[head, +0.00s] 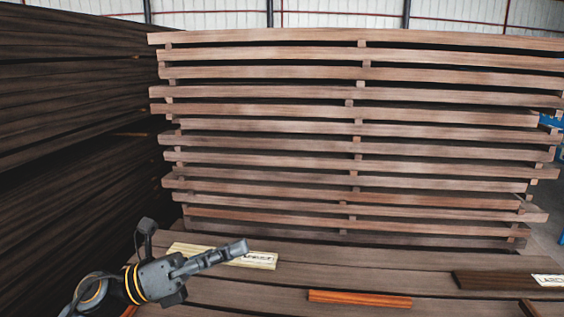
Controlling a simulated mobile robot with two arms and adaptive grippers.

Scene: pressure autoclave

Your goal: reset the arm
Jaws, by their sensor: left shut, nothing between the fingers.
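My left gripper (240,247) is in the lower left of the head view, with its arm coming in from the bottom left corner. Its fingers are shut with nothing between them and point to the right. They pass in front of a pale wooden board (200,250) with a printed label, which lies on the brown plank surface (370,268). I cannot tell whether the fingers touch the board. My right gripper is not in view.
A tall stack of spaced planks (290,131) stands behind the surface. Darker stacked planks (70,90) rise at the left. An orange-brown strip (360,299) lies at the front middle, and a dark labelled board (500,281) lies at the right. Bare surface lies between them.

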